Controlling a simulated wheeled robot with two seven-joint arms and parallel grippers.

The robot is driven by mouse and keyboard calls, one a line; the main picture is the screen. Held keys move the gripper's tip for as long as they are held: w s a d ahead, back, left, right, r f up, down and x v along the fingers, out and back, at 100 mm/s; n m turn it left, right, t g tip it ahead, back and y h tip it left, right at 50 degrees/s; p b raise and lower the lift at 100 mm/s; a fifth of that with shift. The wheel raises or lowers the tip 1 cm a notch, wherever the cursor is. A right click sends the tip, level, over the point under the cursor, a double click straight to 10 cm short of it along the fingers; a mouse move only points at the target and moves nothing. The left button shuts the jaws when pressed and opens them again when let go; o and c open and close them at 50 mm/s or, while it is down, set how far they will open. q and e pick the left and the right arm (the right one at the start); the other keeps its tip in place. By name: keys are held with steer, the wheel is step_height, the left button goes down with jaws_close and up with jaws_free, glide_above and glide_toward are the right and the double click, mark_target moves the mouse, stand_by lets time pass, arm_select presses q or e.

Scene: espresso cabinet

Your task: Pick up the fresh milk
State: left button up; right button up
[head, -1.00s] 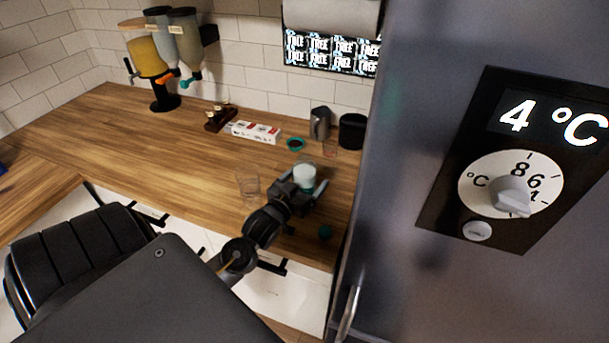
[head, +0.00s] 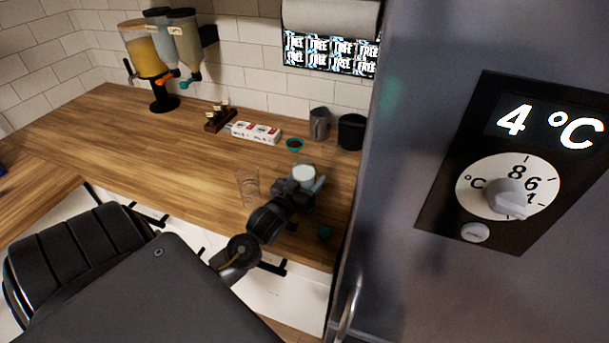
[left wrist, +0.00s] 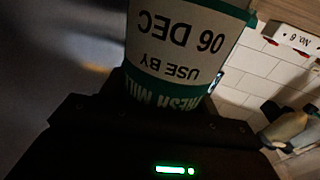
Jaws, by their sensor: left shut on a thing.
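The fresh milk (head: 304,173) is a small tub-like container with a pale top, at the right end of the wooden counter near the fridge in the head view. In the left wrist view the milk (left wrist: 185,45) fills the upper middle, white with green bands and the print "FRESH MILK, USE BY 06 DEC" upside down. My left gripper (head: 304,186) is shut on the milk, its fingers around the sides. The lower part of the milk is hidden by the gripper, so I cannot tell whether it touches the counter. My right gripper is out of view.
A clear glass (head: 248,188) stands just left of the gripper. A teal bowl (head: 295,145), a grey pitcher (head: 319,124), a black canister (head: 351,132) and a white box (head: 252,132) stand behind. The steel fridge (head: 410,270) borders the right.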

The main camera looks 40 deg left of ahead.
arm_select(q)
steer(key=shift+r, duration=0.35)
steer(key=shift+r+b, duration=0.65)
steer(key=shift+r, duration=0.4)
steer(key=s+d+r+p, duration=0.2)
steer(key=s+r+p, duration=0.1)
steer(key=s+r, duration=0.2)
steer(key=s+d+r+p, duration=0.2)
steer(key=s+r+p, duration=0.1)
steer(key=s+r, duration=0.2)
steer(key=shift+s+d+r, duration=0.15)
steer(key=shift+s+d, duration=0.2)
steer(key=shift+s, duration=1.05)
steer(key=shift+s, duration=0.15)
step_height(320, 180, down, 10)
steer(key=b, duration=0.9)
steer(key=shift+r, duration=0.25)
